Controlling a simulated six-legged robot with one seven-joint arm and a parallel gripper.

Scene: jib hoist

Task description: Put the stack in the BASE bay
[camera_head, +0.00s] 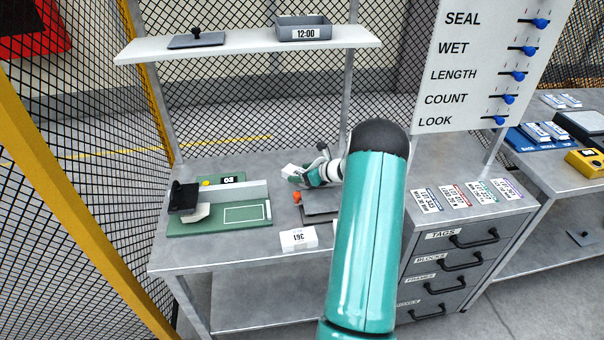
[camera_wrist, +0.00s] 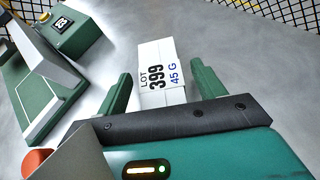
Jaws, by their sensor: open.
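My gripper (camera_head: 308,173) is over the bench; in the wrist view its two green fingers (camera_wrist: 161,78) are apart. Between and just beyond them is a white block (camera_wrist: 158,66) marked LOT 399, 45 G. I cannot tell whether it is one block or a stack, or whether a finger touches it. It also shows as a white shape (camera_head: 291,169) left of the gripper in the head view.
A green fixture (camera_head: 240,215) with a black-handled lever stands left of the gripper. A grey plate (camera_head: 320,203) with an orange knob lies close by. Label cards (camera_head: 455,196) lie on the drawer unit. A slider board (camera_head: 475,70) rises between the benches. Mesh fencing borders the left.

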